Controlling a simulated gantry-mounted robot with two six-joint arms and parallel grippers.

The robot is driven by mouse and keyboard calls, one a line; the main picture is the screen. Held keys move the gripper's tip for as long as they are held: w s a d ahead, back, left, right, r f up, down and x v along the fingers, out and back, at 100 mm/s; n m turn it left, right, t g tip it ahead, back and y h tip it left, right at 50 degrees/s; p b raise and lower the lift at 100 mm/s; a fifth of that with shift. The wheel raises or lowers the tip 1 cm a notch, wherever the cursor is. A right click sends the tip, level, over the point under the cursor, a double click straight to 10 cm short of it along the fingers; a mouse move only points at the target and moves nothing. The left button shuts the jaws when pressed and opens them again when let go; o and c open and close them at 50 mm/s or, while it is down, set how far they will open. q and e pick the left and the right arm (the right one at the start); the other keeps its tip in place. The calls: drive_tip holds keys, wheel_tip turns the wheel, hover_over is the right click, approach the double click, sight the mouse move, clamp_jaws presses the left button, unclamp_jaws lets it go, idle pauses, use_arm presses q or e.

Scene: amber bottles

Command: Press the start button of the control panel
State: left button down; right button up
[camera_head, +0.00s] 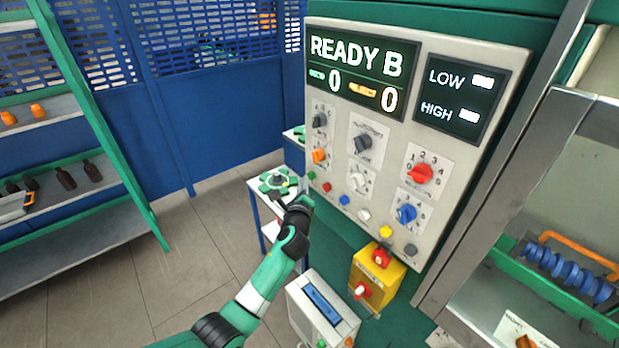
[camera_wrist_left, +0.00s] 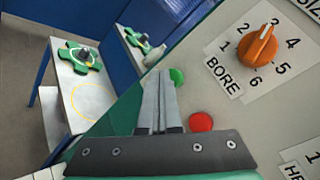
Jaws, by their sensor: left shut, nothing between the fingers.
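The control panel (camera_head: 330,150) is a light grey face on a green cabinet, with a screen reading "READY B". A small green button (camera_head: 311,175) sits at the panel's lower left edge, beside a red button (camera_head: 326,187). My left gripper (camera_head: 303,188) is shut and empty, just below and left of the green button. In the left wrist view its fingertips (camera_wrist_left: 158,76) are right beside the green button (camera_wrist_left: 177,76) and partly cover it; I cannot tell whether they touch it. The red button (camera_wrist_left: 201,122) is to their right. My right gripper is not in view.
An orange BORE knob (camera_wrist_left: 259,46) is near the fingers. A blue button (camera_head: 344,200) and several knobs share the panel. A yellow box with a red button (camera_head: 380,257) juts out below. A white table with a green part (camera_head: 276,181) stands behind the gripper.

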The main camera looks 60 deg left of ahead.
use_arm(q)
drive_tip(key=shift+w+b, duration=0.35)
drive_tip(key=shift+w, duration=0.05)
drive_tip(key=shift+s, duration=0.1)
idle(0.5)
drive_tip(key=shift+s+p, duration=0.75)
drive_tip(key=shift+p, duration=0.2)
drive_tip(key=s+p, duration=0.2)
drive_tip(key=s, duration=0.1)
drive_tip(key=s+p, duration=0.2)
drive_tip(key=shift+d, duration=0.35)
